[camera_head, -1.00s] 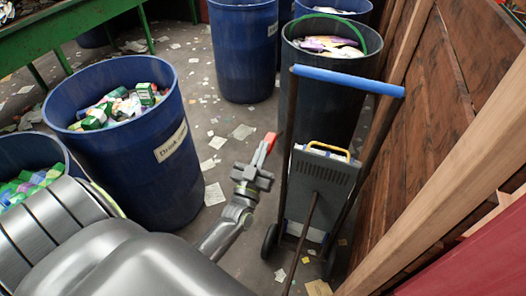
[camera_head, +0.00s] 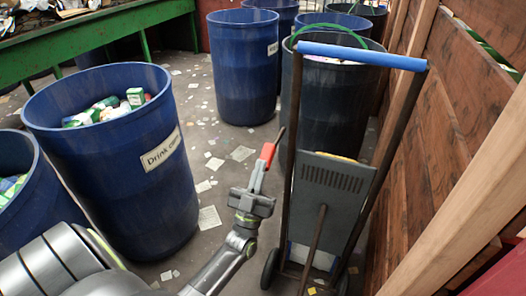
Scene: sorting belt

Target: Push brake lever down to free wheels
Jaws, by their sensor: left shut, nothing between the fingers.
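A hand truck stands at centre right, with a blue handle bar (camera_head: 362,56), a dark frame and a grey slotted panel (camera_head: 333,178). Dark wheels (camera_head: 270,268) show at its base. A thin brown rod (camera_head: 314,240) slants down from the panel past the bottom edge; I cannot tell whether it is the brake lever. My left gripper (camera_head: 264,162), with a red part on its fingers, points up just left of the truck's frame. It is shut and empty, and seems apart from the truck, though depth is hard to judge. My right gripper is out of view.
A blue drum (camera_head: 115,185) labelled for drink cans stands left, and another blue drum (camera_head: 243,85) behind. A dark drum (camera_head: 338,108) is behind the truck. A wooden wall (camera_head: 440,140) closes the right side. Paper scraps litter the open floor between.

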